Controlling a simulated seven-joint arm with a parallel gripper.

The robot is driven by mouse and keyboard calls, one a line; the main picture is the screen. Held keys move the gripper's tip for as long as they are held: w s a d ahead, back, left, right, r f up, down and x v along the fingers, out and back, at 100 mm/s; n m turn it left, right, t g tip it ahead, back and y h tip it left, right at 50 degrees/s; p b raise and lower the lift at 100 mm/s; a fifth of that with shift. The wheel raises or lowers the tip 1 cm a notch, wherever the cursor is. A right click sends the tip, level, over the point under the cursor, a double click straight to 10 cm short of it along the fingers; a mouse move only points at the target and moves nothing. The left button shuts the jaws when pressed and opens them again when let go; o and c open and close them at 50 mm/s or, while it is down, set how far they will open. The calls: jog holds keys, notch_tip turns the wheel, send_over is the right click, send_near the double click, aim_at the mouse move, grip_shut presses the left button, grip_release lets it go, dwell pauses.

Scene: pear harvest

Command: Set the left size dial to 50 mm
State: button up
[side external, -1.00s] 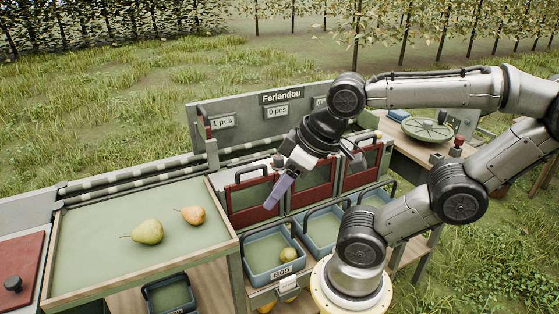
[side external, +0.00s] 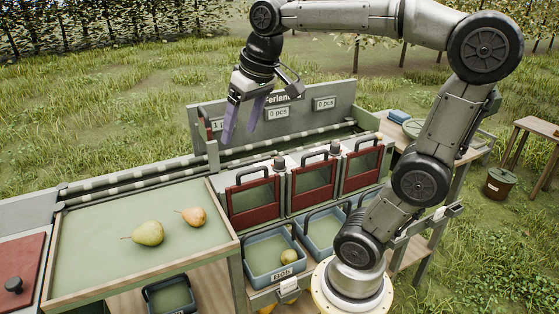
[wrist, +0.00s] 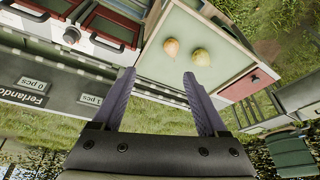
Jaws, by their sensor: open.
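The left size dial looks to be the small dark-topped knob (side external: 279,163) between the first two red-framed gates. In the wrist view, a dark knob (wrist: 71,36) beside the red frames appears to be the same one. Its setting is too small to read. My gripper (side external: 240,130) is open and empty, with its purple fingers pointing down. It hangs in the air above and to the left of the knob, in front of the signboard. In the wrist view both fingers (wrist: 160,75) are spread apart with nothing between them.
A sorting tray (side external: 85,225) with two pears (side external: 148,233) stands at the left. Red gates with black handles (side external: 253,200) line the middle, with blue bins (side external: 265,262) in front. The signboard (side external: 345,97) rises behind. Another knob (side external: 334,148) stands further right.

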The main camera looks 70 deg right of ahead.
jog(key=w+d+m+g, duration=0.25)
jog(key=w+d, duration=0.25)
jog(key=d, duration=0.4)
jog(key=m+g+y, duration=0.1)
jog(key=m+g, duration=0.1)
jog(key=m, duration=0.3)
send_over(280, 159)
notch_tip(280, 159, down, 12)
jog(key=shift+t, duration=0.25)
notch_tip(280, 159, down, 13)
jog(key=shift+a+f, duration=0.1)
grip_shut()
